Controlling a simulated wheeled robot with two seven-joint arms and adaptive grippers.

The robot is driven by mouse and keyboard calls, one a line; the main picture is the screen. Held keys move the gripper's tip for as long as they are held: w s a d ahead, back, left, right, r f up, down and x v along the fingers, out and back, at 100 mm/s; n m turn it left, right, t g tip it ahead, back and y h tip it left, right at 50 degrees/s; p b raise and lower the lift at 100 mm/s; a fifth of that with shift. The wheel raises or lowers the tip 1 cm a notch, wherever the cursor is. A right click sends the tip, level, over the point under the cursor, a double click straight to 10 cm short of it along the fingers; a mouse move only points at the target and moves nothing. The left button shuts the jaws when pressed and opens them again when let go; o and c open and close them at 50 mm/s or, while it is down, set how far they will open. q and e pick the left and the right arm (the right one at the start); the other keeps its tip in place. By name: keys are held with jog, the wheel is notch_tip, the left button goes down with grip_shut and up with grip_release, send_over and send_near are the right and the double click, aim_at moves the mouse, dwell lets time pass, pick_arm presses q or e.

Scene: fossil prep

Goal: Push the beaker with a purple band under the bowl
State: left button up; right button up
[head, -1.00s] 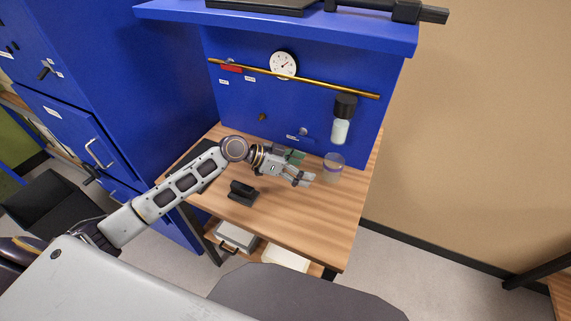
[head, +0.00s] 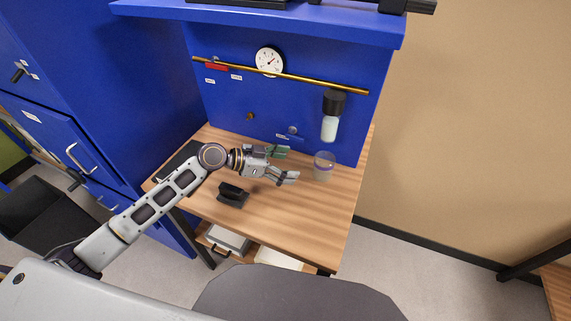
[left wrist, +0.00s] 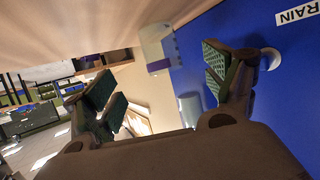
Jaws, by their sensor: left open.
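The clear beaker with a purple band (head: 324,165) stands upright on the wooden bench, near the back panel. It also shows upside down in the left wrist view (left wrist: 153,44), beyond my fingers. The clear bowl (head: 330,128) hangs under a black cap on the blue panel, above and behind the beaker; a pale cylinder in the left wrist view (left wrist: 190,107) looks like it. My left gripper (head: 291,164) is open and empty, left of the beaker, with a small gap between fingertips and beaker. My right gripper is not in view.
A black holder (head: 233,195) sits on the bench (head: 300,220) in front of my left gripper. A brass pipe (head: 280,75) and a gauge (head: 269,61) are on the panel above. The bench right and front of the beaker is clear.

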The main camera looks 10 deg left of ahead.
aim_at(314, 167)
pick_arm(q)
jog(key=shift+x, duration=1.3)
jog(key=x, duration=0.2)
jog(key=shift+w+d+p, duration=0.2)
jog(key=shift+d+p, duration=0.05)
jog(key=shift+p, duration=0.15)
jog(key=x, duration=0.4)
jog(key=shift+p, duration=0.3)
jog(key=x, duration=0.2)
jog(key=shift+w+d+f, duration=0.1)
jog(key=shift+d, duration=0.1)
jog(key=shift+x, duration=0.85)
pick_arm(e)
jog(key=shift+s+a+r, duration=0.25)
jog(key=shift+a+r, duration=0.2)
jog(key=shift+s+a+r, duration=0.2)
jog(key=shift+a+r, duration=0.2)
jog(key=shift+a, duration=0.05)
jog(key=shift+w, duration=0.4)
